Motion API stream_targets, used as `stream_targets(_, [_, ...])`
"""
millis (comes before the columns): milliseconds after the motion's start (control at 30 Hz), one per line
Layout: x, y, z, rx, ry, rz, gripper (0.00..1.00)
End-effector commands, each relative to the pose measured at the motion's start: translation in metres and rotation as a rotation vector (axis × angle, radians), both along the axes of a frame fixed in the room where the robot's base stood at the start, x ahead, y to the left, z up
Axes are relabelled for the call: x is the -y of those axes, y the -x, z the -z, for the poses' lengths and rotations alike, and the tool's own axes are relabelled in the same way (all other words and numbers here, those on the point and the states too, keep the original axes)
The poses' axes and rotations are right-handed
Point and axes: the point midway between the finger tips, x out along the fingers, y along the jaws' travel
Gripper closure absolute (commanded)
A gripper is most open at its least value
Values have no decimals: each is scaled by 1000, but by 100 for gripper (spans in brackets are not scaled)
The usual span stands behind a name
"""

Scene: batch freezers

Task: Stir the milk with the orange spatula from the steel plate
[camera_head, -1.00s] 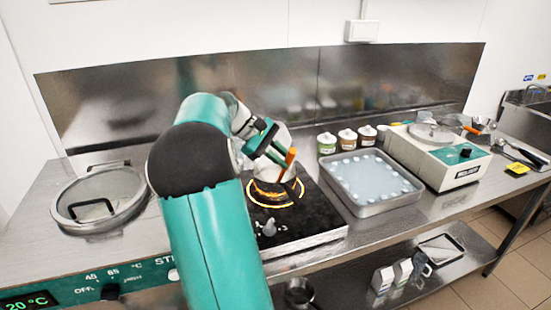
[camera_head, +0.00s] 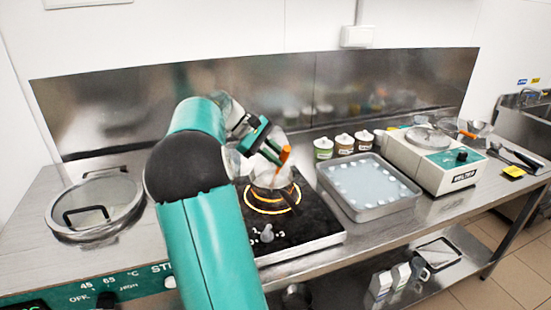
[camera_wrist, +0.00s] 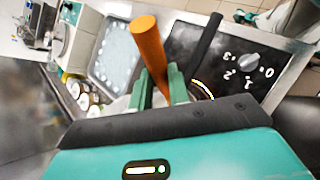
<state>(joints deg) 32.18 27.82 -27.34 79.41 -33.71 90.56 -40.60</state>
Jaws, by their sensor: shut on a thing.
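My gripper (camera_head: 276,158) is shut on the orange spatula (camera_head: 284,155) and holds it over the lit burner. In the wrist view its orange handle (camera_wrist: 148,45) stands up between the green fingers. A shiny pot (camera_head: 268,178) is on the burner below the gripper. The pot's black handle (camera_wrist: 207,45) shows in the wrist view, right of the spatula. The spatula's lower end and the milk are hidden, so I cannot tell whether they touch.
The black cooktop (camera_head: 300,232) has a glowing ring around the pot. A steel tray (camera_head: 385,209) with pale contents, several jars (camera_head: 345,144) and a white melter (camera_head: 430,165) stand to the right. A lidded round well (camera_head: 95,206) is at left.

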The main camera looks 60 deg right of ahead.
Motion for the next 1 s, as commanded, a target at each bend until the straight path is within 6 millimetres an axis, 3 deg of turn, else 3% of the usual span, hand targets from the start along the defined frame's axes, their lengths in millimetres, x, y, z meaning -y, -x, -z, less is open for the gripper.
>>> stream_targets(1000, [-27, 26, -61, 1, 1, -1, 100])
